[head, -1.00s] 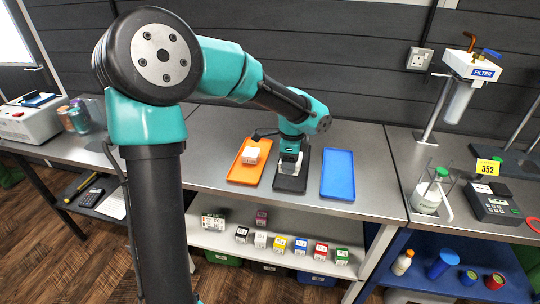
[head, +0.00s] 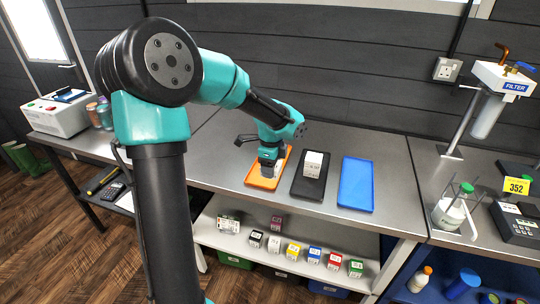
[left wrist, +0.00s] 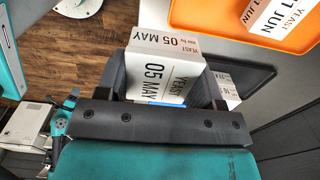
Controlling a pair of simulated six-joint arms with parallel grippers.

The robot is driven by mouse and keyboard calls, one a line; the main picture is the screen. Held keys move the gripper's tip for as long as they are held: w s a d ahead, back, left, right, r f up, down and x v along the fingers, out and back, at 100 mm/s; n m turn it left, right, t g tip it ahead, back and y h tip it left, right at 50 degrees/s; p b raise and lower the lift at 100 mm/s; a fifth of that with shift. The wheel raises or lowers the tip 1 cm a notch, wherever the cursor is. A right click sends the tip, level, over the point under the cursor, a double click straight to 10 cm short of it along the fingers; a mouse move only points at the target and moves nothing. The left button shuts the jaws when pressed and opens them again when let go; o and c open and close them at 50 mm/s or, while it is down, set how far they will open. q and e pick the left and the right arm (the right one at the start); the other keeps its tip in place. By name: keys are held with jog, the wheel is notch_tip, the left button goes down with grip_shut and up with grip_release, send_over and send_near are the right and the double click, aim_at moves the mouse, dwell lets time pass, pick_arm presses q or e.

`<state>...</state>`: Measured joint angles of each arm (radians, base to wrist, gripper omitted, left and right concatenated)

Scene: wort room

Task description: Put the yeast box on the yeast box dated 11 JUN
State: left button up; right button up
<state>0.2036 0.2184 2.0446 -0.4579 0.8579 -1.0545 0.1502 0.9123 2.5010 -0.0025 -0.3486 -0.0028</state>
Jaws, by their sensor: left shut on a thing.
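My left gripper (head: 270,165) is over the orange tray (head: 286,161) in the head view. In the left wrist view it is shut on a white yeast box (left wrist: 165,62) dated 05 MAY. Another white yeast box (left wrist: 285,14) dated 11 JUN stands in the orange tray (left wrist: 215,20), apart from the held box. In the head view the gripper mostly hides it. A third white box (head: 313,160) stands on the black tray (head: 308,186); the held box partly covers it in the wrist view. My right gripper is not in view.
A blue tray (head: 356,186) to the right is empty. A lower shelf (head: 215,240) holds several small coloured boxes. A filter stand (head: 470,110), a bottle (head: 448,212) and a meter (head: 515,222) stand on the right bench. A grey device (head: 60,114) is far left.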

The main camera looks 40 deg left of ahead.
pick_arm(q)
jog(key=w+a, duration=0.3)
jog(key=w+a+f, duration=0.1)
jog(key=w+a, duration=0.6)
jog(key=w, duration=0.1)
jog(key=shift+w+a+f, duration=0.2)
jog(key=shift+a, duration=0.2)
jog(key=shift+f, duration=1.75)
jog(key=shift+f, duration=0.15)
jog(key=o, duration=0.9)
jog(key=shift+o, duration=0.2)
notch_tip(320, 180, up, 12)
